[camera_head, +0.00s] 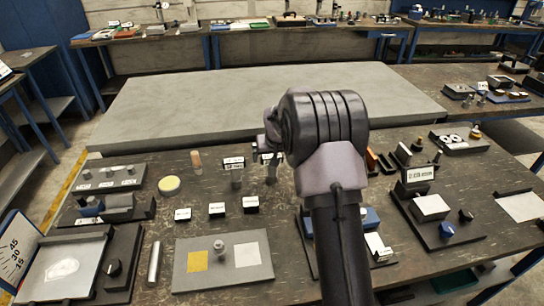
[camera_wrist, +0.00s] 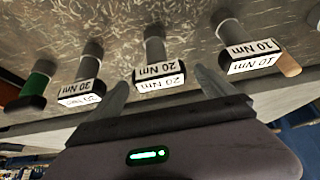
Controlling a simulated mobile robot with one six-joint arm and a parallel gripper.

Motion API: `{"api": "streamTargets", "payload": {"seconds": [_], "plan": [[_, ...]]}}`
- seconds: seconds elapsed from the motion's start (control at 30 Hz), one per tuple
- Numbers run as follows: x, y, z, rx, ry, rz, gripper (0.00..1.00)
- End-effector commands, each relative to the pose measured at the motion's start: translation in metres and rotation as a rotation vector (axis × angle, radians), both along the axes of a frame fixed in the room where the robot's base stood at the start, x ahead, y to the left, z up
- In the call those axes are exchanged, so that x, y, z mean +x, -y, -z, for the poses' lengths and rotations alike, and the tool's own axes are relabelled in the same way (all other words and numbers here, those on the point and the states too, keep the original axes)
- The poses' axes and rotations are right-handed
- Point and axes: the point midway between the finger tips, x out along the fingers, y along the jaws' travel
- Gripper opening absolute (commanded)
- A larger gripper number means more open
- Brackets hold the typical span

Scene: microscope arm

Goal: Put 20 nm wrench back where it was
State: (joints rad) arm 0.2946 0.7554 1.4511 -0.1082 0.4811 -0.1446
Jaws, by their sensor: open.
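The 20 Nm wrench (camera_wrist: 160,76) is a grey cylinder with a dark block bearing white "20 Nm" labels, upside down in the wrist view. My gripper (camera_wrist: 161,82) is open, with one finger on each side of this labelled block. I cannot tell whether the fingers touch it. In the head view the wrench's grey part (camera_head: 271,174) shows below my gripper, which is partly hidden by my arm. A similar piece labelled 10 Nm (camera_wrist: 252,60) stands to the right in the wrist view. It shows left of the wrench in the head view (camera_head: 236,178).
Another labelled piece (camera_wrist: 85,85) and a green one (camera_wrist: 36,88) stand left in the wrist view. A wooden handle (camera_head: 197,162) stands nearby. Small labelled black blocks (camera_head: 217,210) sit in front on the dark bench. A large grey slab (camera_head: 200,105) lies clear behind.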

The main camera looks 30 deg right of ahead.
Motion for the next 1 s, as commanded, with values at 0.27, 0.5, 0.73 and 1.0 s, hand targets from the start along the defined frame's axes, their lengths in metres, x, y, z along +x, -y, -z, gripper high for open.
{"api": "streamTargets", "payload": {"seconds": [0.27,0.5,0.73,1.0], "plan": [[-0.037,-0.011,-0.073,-0.001,0.002,0.0,0.94],[-0.051,-0.015,-0.094,0.0,0.0,0.0,0.94],[-0.101,-0.066,-0.159,0.052,0.023,0.005,0.94],[-0.322,-0.198,-0.228,0.265,0.031,0.01,0.94]]}}
